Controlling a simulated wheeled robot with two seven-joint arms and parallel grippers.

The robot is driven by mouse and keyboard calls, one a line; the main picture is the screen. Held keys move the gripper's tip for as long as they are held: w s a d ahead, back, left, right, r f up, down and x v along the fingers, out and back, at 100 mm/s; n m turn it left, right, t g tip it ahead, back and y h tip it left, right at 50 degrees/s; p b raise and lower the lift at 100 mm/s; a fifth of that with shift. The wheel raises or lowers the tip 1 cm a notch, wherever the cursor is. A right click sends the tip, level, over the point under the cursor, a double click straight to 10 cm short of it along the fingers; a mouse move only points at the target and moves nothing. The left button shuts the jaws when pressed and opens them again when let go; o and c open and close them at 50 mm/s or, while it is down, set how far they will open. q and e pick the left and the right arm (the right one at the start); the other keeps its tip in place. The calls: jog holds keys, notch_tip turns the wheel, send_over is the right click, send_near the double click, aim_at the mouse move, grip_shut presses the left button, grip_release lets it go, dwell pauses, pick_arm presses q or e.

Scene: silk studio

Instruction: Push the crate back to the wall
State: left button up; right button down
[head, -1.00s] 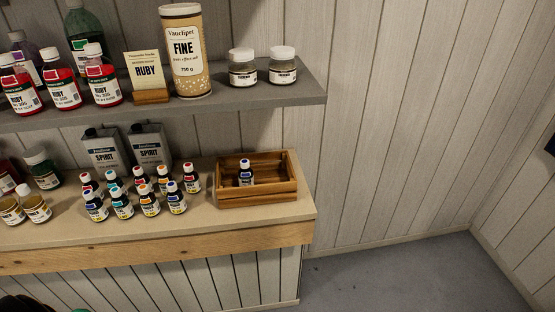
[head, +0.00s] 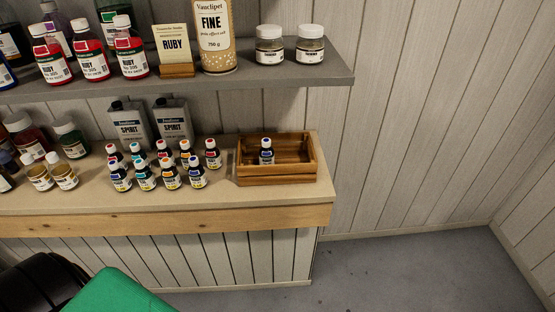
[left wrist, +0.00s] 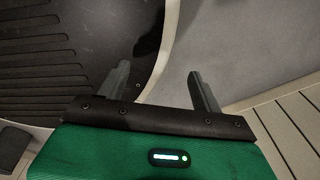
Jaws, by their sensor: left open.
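The wooden crate (head: 277,175) stands on the right end of the counter (head: 225,203) in the head view. A small bottle with a blue cap (head: 266,152) stands inside it. The crate's back is close to the panelled wall, but I cannot tell whether there is a gap. My left gripper (left wrist: 158,80) shows in the left wrist view with its two fingers apart and nothing between them. It is over the floor, away from the crate. My right gripper is in neither view.
Several small dye bottles (head: 145,178) stand just left of the crate. Two spirit cans (head: 173,121) stand behind them. A grey shelf (head: 300,73) with bottles and jars overhangs the counter's back. Bare floor (head: 420,270) lies to the right.

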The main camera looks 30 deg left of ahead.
aim_at(281, 170)
pick_arm(q)
jog(key=shift+c, duration=0.2)
